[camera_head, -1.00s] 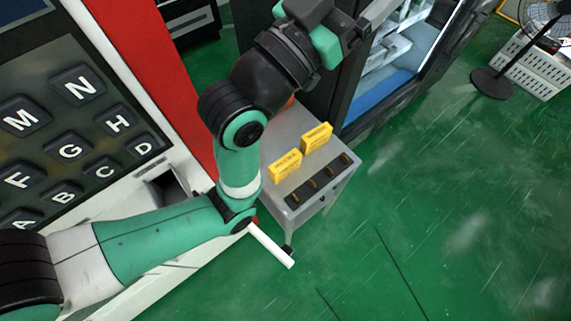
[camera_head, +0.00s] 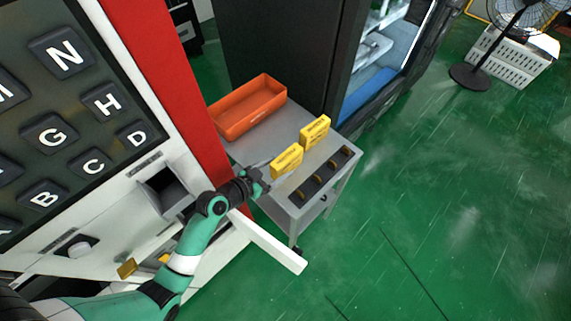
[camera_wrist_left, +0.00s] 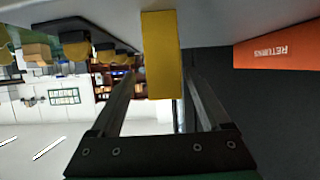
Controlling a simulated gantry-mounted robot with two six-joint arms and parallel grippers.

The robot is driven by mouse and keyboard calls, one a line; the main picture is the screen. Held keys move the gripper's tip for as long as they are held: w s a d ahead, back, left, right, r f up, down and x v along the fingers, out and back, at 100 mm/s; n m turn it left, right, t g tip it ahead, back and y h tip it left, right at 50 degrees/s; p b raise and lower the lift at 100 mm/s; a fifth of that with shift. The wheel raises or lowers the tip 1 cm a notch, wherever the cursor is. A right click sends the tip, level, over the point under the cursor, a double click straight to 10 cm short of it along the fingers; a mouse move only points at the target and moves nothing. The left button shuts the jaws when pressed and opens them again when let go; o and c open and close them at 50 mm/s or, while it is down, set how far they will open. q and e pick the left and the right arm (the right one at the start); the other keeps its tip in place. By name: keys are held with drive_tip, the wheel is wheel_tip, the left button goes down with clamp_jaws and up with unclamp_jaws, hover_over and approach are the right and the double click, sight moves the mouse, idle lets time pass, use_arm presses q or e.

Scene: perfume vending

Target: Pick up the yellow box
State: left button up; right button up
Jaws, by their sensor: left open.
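Two yellow boxes stand upright on a grey cart (camera_head: 243,150). The nearer yellow box (camera_head: 287,161) is just right of my left gripper (camera_head: 266,175), and the farther yellow box (camera_head: 314,131) stands behind it to the right. In the left wrist view, a yellow box (camera_wrist_left: 162,45) lies in line with the gap between the two dark fingers of my left gripper (camera_wrist_left: 160,82), which are apart. A gap shows on either side of the box, and I cannot tell how deep between the fingers it is. My right gripper is not in view.
An orange bin (camera_head: 247,107) sits at the back of the cart; its RETURNS label shows in the left wrist view (camera_wrist_left: 278,50). A dark slotted rack (camera_head: 325,174) lies along the cart's right edge. The large keypad machine (camera_head: 140,207) stands close on the left.

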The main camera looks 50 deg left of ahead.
use_arm(q)
drive_tip(key=x, duration=0.1)
drive_tip(key=b+x, duration=0.1)
drive_tip(key=x, duration=0.1)
drive_tip(key=b+x, duration=0.1)
drive_tip(key=x, duration=0.1)
drive_tip(key=shift+w+a, duration=0.2)
drive_tip(key=shift+a, duration=0.05)
drive_tip(key=shift+s, duration=0.1)
clamp_jaws()
